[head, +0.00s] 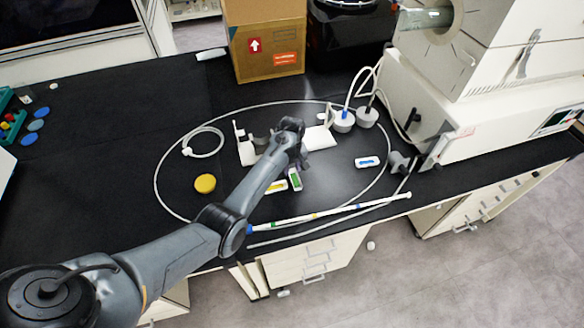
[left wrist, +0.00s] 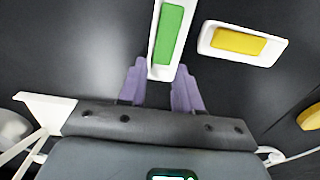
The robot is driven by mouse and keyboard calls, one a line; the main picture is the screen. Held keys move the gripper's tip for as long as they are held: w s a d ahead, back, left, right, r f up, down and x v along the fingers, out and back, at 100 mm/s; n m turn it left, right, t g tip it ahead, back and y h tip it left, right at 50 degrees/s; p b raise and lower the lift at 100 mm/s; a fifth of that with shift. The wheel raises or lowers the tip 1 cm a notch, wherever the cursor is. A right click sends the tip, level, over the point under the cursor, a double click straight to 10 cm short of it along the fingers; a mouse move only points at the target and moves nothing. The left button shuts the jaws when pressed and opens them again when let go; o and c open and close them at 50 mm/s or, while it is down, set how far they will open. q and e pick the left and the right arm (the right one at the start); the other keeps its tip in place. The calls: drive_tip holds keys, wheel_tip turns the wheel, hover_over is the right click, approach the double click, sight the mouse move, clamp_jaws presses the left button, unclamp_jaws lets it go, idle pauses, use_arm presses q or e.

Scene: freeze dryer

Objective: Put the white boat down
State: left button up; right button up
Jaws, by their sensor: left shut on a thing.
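A white boat with a green filling (left wrist: 152,62) is between the fingers of my left gripper (left wrist: 160,80) in the left wrist view. The gripper is shut on the boat's near end. In the head view the green-filled boat shows at the end of my left gripper (head: 301,165), low over the black bench; I cannot tell whether it touches the bench. A white boat with a yellow filling (left wrist: 205,38) lies beside it. Another white boat with a blue filling (head: 367,162) lies farther right in the head view. My right gripper is not in view.
A yellow round lid (head: 205,184) lies to the left. A long white rod with coloured bands (head: 330,213) lies near the front edge. White stands (head: 245,148) are behind the gripper. A cardboard box (head: 265,50) and a white machine (head: 440,100) stand at the back.

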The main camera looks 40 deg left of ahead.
use_arm(q)
drive_tip(key=shift+f, duration=0.1)
drive_tip(key=o, duration=0.9)
